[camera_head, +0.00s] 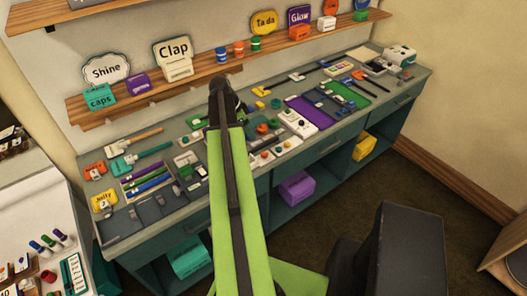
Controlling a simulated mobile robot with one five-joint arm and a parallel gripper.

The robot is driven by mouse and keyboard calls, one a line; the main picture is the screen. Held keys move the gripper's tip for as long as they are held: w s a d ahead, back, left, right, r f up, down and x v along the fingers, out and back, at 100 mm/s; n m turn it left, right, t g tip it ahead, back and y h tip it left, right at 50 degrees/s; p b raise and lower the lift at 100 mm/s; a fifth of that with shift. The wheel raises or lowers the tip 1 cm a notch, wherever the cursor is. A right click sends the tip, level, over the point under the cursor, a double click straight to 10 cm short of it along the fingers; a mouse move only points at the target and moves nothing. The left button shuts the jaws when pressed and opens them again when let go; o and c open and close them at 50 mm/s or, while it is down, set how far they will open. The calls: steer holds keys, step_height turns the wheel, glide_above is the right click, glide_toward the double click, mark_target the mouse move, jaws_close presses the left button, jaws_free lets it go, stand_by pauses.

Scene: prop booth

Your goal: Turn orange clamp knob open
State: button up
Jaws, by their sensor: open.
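Several orange pieces lie on the long teal workbench (115,228). One orange tool (95,169), possibly a clamp, lies near the left end, beside a teal tool (122,165). A small red-orange round knob (262,128) sits near the middle, right of my arm. Another orange piece (359,75) lies farther right. I cannot tell which is the clamp knob. My gripper (223,97) is the dark end of my green arm, above the bench and below the shelf. It is open and appears empty; its fingers are hard to make out. My arm hides part of the bench.
A wooden shelf (150,92) above the bench holds signs and small boxes. A purple tray (308,112) and a white device (400,54) are on the crowded bench. A white table (40,240) stands at lower left. Open floor (330,205) lies in front.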

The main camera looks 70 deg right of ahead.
mark_target(264, 154)
steer(key=b+x, duration=1.5)
steer(key=x, duration=0.2)
steer(key=shift+w+f, duration=0.1)
